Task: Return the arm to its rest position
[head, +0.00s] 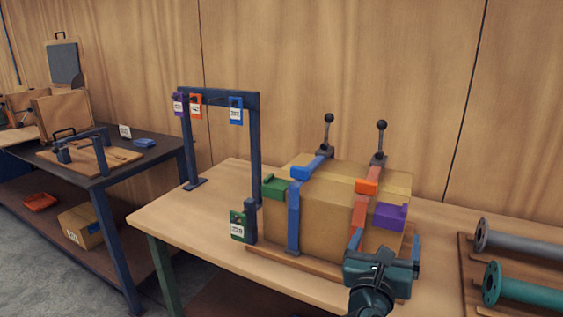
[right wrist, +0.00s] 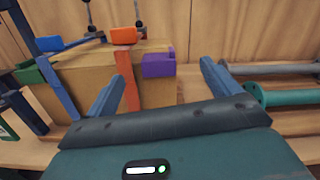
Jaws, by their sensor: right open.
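My right gripper (head: 386,243) shows at the lower middle of the head view, in front of the cardboard box (head: 318,222). Its two blue fingers are spread apart. In the right wrist view the open gripper (right wrist: 165,88) has nothing between its fingers, and the box (right wrist: 82,78) stands beyond them, mostly to the left. An orange clamp piece (head: 366,187) and a purple block (head: 391,216) are on the box near the gripper. I cannot tell whether the fingers touch the box. My left gripper is not in either view.
The box sits on a wooden table (head: 185,222) with blue and green clamp parts around it. A blue frame (head: 256,150) with hanging tags stands to its left. A grey pipe (head: 520,243) and a green flanged pipe (head: 525,291) lie at the right. A dark bench (head: 105,177) stands far left.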

